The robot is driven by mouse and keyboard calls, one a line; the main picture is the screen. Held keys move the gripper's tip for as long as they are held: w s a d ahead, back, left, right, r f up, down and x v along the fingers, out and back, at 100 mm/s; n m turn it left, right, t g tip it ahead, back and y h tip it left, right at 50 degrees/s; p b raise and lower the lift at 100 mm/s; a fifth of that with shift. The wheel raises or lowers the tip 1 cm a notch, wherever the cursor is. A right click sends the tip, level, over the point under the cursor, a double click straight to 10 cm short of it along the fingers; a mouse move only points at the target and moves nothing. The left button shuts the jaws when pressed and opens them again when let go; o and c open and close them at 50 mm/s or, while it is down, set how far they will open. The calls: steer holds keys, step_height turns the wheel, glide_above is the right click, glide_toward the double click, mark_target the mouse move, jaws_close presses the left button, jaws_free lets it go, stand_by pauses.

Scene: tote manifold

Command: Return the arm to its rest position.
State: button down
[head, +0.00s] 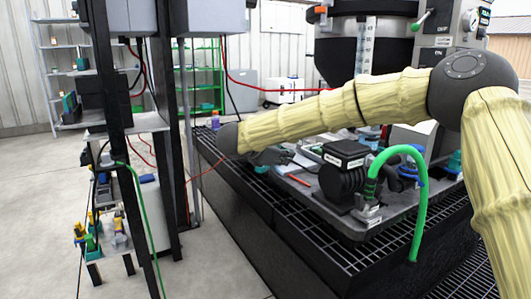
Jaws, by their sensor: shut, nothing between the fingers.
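My arm (345,105) in its pale yellow ribbed cover reaches from the right edge across the picture to a dark grey wrist joint (229,138) at centre left. My gripper (298,161) shows as a small dark shape beyond the wrist, low over the left part of the grey tray. It is shut and empty. The arm partly hides it, and I cannot tell whether it touches anything there.
The grey tray (345,222) holds a black pump block (345,153), a green curved hose (417,215) and small parts. It stands on a black grated bench (300,225). A black-framed rack (165,120) stands close at left. Open floor (40,200) lies beyond.

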steer(key=s+d+f+n+t+y, duration=0.1)
steer(key=s+f+n+y, duration=0.15)
steer(key=f+n, duration=0.8)
steer(key=s+d+f+n+y, duration=0.1)
steer(key=s+f+n, duration=0.4)
steer(key=f, duration=1)
steer(key=s+d+f+n+t+y, duration=0.1)
steer(key=s+f+n+y, duration=0.15)
steer(key=f+n, duration=0.85)
steer(key=s+d+f+n+g+y, duration=0.1)
steer(key=s+d+f+n+g, duration=0.25)
steer(key=s+f+n, duration=0.65)
steer(key=s+d+f+n+g+y, duration=0.2)
steer(key=s+d+f+n, duration=0.2)
steer(key=s+f, duration=1.1)
steer(key=s+d+r+n+g, duration=0.1)
steer(key=s+d+n+g, duration=0.25)
steer(key=s, duration=0.85)
steer(key=s+d+r+n+g, duration=0.1)
steer(key=s+d+n+g, duration=0.3)
steer(key=s, duration=0.8)
step_height(320, 180, up, 34)
steer(key=a+t+p, duration=0.1)
steer(key=t+p, duration=0.1)
steer(key=p, duration=3.3)
steer(key=shift+a+r+n, duration=0.15)
steer(key=shift+r+n, duration=0.05)
steer(key=shift+n, duration=0.1)
